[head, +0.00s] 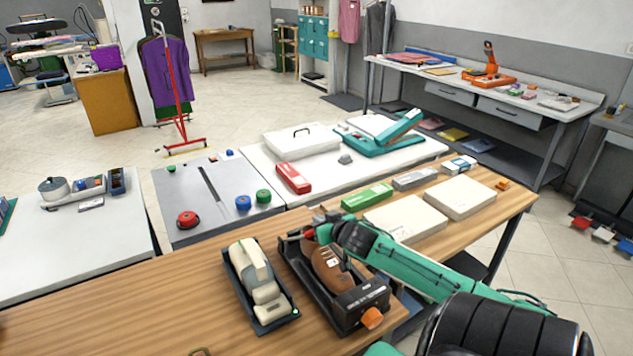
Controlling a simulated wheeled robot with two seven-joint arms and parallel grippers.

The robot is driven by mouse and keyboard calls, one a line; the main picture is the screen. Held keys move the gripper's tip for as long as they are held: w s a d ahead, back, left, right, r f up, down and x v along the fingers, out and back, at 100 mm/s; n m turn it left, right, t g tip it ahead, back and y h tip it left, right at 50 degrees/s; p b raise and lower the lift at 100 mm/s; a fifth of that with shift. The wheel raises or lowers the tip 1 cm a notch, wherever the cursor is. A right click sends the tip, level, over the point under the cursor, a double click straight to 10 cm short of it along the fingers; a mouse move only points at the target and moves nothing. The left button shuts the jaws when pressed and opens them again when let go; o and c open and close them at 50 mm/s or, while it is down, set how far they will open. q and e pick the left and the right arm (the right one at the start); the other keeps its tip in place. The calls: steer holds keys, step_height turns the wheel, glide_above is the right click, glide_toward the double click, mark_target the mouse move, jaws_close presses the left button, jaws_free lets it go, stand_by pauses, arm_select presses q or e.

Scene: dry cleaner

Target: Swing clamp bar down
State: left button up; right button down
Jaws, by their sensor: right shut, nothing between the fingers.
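A black clamp fixture (346,307) with an orange knob (372,318) at its front stands on the wooden table. A brown shoe-like piece (329,272) lies in it. My right gripper (316,234) is shut and empty at the fixture's far end, beside a small red part. My green arm covers the fixture's right rear. I cannot clearly make out the clamp bar; a thin dark piece shows by the brown piece, partly behind my arm.
A dark tray (281,324) with a cream object (256,271) stands just left of the fixture. Cream boxes (407,217) and a green box (367,196) lie behind my arm. The wooden table (130,315) is mostly clear at left.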

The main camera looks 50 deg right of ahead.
steer(key=shift+s+a+f+p, duration=0.25)
steer(key=shift+s+f+p, duration=0.1)
steer(key=shift+s+f, duration=0.35)
steer(key=shift+s+a+f+p, duration=0.2)
steer(key=shift+s+f+p, duration=0.1)
steer(key=shift+s+f, duration=0.35)
steer(key=shift+r+p, duration=0.5)
steer(key=s+a, duration=0.2)
steer(key=s, duration=0.7)
steer(key=shift+a+r, duration=0.2)
steer(key=shift+a, duration=0.2)
